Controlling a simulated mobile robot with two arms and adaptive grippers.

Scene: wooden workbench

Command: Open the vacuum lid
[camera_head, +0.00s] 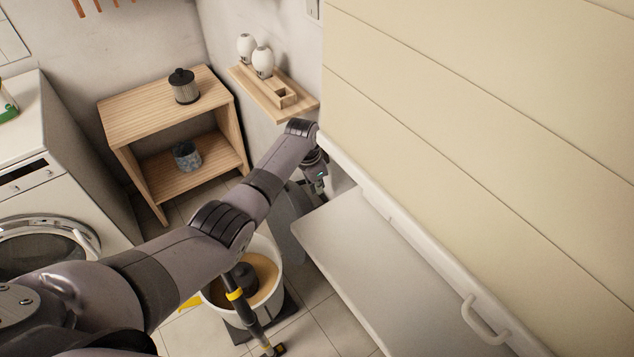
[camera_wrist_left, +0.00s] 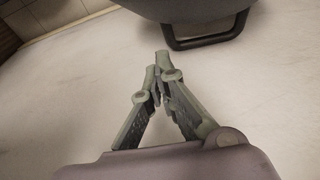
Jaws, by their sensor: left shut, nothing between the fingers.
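The vacuum appears to be the white round tub (camera_head: 283,296) on the floor, partly behind my left arm. Its top is open, showing a tan inside and a dark cylinder (camera_head: 241,277). A grey panel (camera_head: 290,222) stands beside it, partly hidden by my arm; I cannot tell if it is the lid. My left gripper (camera_head: 320,190) is near this panel, at the edge of the white surface. In the left wrist view the left gripper (camera_wrist_left: 164,68) is shut and empty, below a dark body with a loop handle (camera_wrist_left: 208,42), apart from it. My right gripper is not in view.
A white surface (camera_head: 370,270) and a cream panelled front (camera_head: 480,110) with a handle (camera_head: 484,322) fill the right. A wooden shelf unit (camera_head: 150,108) and a washing machine (camera_head: 60,190) stand left. A small wall shelf (camera_head: 268,98) is behind my wrist. Tiled floor shows between.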

